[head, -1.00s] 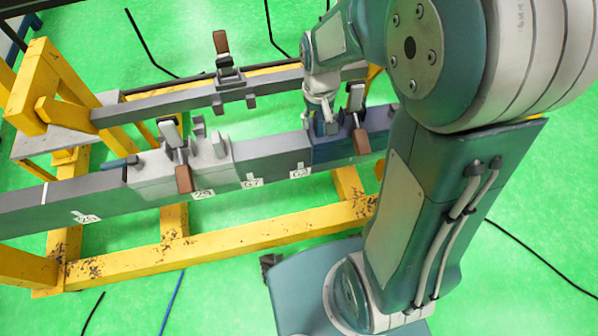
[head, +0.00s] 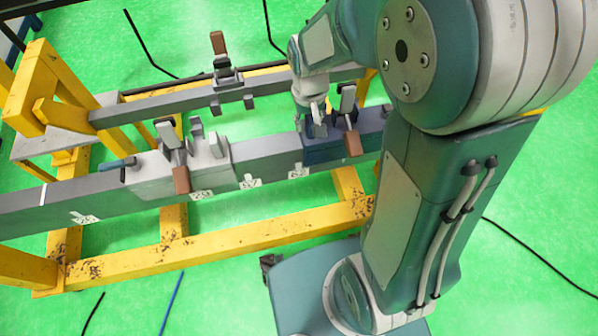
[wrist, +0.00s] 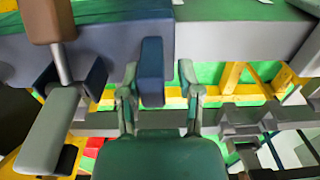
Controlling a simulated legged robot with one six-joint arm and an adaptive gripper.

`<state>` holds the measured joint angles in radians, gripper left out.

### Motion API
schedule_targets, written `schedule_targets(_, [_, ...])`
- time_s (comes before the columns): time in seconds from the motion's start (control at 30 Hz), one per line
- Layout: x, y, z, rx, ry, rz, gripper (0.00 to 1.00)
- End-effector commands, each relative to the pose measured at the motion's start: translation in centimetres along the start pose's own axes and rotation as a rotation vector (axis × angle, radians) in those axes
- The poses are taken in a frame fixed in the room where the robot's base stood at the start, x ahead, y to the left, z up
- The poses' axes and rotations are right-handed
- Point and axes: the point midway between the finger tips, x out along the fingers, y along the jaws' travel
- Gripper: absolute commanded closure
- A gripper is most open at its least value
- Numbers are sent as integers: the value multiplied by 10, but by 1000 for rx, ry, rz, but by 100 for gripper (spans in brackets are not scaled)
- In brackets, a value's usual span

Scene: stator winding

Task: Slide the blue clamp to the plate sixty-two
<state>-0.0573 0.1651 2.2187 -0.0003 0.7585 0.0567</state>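The blue clamp (head: 325,155) straddles the grey bar (head: 272,160) right of its middle, with a grey lever and a brown handle. Its blue post (wrist: 152,70) stands between the fingers of my gripper (wrist: 160,85) in the wrist view. The fingers are apart, with a clear gap on the right of the post; the left finger is close to it, and I cannot tell if it touches. My gripper also shows at the clamp in the head view (head: 313,112), its fingertips partly hidden. A small plate (head: 250,182), seemingly marked 62, is on the bar left of the clamp.
A grey clamp (head: 190,165) with a brown handle sits further left on the bar. Other number plates (head: 299,172) (head: 202,195) (head: 85,217) lie along the bar. A second rail (head: 180,102) with a clamp runs behind. A yellow frame (head: 210,250) supports the bars.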

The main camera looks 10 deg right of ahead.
Motion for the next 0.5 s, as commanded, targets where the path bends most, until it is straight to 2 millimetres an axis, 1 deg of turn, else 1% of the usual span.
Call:
schedule_targets(0.03, [0,-6,0,-2,1,-1,60])
schedule_targets(0.5, [-1,-46,0,-3,2,-1,60])
